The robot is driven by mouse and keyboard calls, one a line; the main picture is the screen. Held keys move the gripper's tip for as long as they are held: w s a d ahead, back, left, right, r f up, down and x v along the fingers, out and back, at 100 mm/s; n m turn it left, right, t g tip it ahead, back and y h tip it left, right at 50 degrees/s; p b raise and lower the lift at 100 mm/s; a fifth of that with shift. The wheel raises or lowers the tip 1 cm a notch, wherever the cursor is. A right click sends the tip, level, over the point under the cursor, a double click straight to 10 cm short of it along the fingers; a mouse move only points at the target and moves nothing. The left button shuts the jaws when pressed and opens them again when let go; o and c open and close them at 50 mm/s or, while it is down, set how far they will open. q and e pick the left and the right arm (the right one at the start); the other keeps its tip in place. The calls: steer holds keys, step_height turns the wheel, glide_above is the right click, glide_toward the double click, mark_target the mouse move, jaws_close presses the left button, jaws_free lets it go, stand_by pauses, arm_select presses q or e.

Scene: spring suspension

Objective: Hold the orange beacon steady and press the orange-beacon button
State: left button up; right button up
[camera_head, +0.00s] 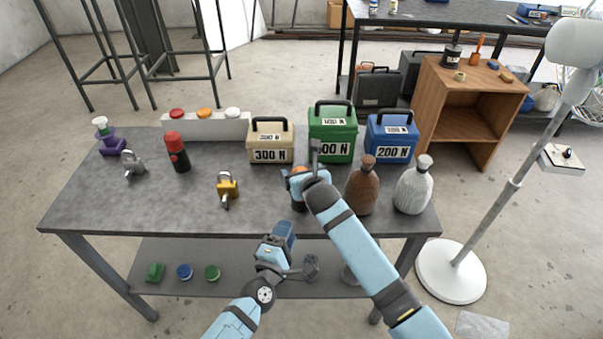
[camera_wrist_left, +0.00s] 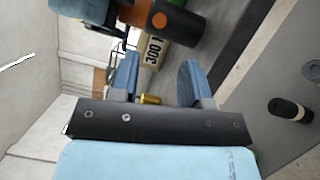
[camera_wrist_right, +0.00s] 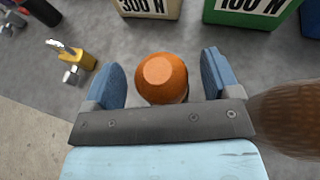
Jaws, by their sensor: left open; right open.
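The orange beacon (camera_wrist_right: 162,78) stands on the grey table near its front edge. In the right wrist view its orange dome lies between the right gripper's fingers, with gaps at both sides. In the head view the right gripper (camera_head: 300,178) hides most of the beacon. My right gripper (camera_wrist_right: 163,80) is open around the beacon. My left gripper (camera_head: 283,232) is open and empty, just in front of the table edge, below the beacon. It also shows in the left wrist view (camera_wrist_left: 159,76).
A brown bottle (camera_head: 362,186) and a white bottle (camera_head: 413,186) stand right of the beacon. Weight boxes in beige (camera_head: 270,141), green (camera_head: 333,133) and blue (camera_head: 390,136) stand behind. A yellow padlock (camera_head: 228,186) lies to the left. A lower shelf (camera_head: 240,282) runs underneath.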

steer(key=shift+w, duration=0.1)
steer(key=c, duration=1.1)
arm_select(q)
jaws_close()
arm_select(e)
steer(key=shift+o, duration=0.2)
stand_by(0.8)
